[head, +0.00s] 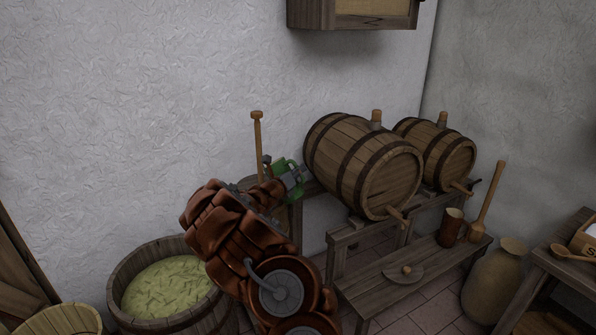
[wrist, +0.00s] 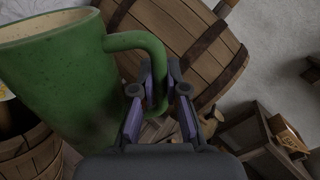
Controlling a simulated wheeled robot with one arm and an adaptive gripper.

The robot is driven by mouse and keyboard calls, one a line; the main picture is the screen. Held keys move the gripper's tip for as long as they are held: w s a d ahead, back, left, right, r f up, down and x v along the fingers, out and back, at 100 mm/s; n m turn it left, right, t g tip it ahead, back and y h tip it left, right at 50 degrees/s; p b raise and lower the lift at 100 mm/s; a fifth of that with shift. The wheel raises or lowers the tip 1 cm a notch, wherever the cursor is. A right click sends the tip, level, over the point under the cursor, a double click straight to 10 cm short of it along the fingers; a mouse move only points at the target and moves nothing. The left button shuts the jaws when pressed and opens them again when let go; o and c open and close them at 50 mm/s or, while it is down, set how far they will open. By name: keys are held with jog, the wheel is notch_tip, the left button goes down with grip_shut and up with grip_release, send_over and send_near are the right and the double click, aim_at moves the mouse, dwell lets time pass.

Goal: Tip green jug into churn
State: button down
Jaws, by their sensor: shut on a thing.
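The green jug (wrist: 60,80) fills the left of the wrist view, with its pale inside showing at the rim. My gripper (wrist: 160,85) is shut on the jug's handle (wrist: 135,40). In the head view only small green parts of the jug (head: 281,164) show around my gripper (head: 292,178). The churn has an upright wooden plunger rod (head: 258,140); its body is mostly hidden behind my arm. The jug is beside the rod, to its right in the picture. I cannot tell how far the jug is tilted or whether anything flows from it.
Two barrels (head: 362,165) lie on a wooden stand (head: 385,285) right of my gripper, the nearer one close by. A tub of green-yellow contents (head: 165,285) stands at lower left. A staved vessel (wrist: 28,160) shows in the wrist view. A mug (head: 451,228) and jar (head: 492,283) stand at right.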

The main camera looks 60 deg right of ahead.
aim_at(278, 170)
jog(key=shift+w+r+n+p, duration=0.1)
jog(key=shift+r+n+p, duration=0.3)
jog(key=shift+p, duration=0.3)
jog(key=shift+w+r+n+p, duration=0.15)
jog(key=shift+w+n+p, duration=0.2)
jog(key=shift+n+p, duration=0.55)
jog(key=shift+w+r+n+p, duration=0.1)
jog(key=shift+w+n+p, duration=0.3)
jog(key=shift+p, duration=0.8)
jog(key=shift+w+d+f+n+p, duration=0.1)
jog(key=shift+w+n+p, duration=0.5)
jog(key=shift+n+p, duration=0.25)
jog(key=shift+w+n, duration=0.35)
jog(key=shift+n, duration=0.1)
jog(key=shift+w+d+f+n+p, duration=0.1)
jog(key=shift+w+f+n+p, duration=0.3)
jog(key=shift+w+n, duration=0.35)
jog(key=shift+w+f+n+p, duration=0.25)
jog(key=shift+w+n+p, duration=0.2)
jog(key=shift+w+n, duration=0.3)
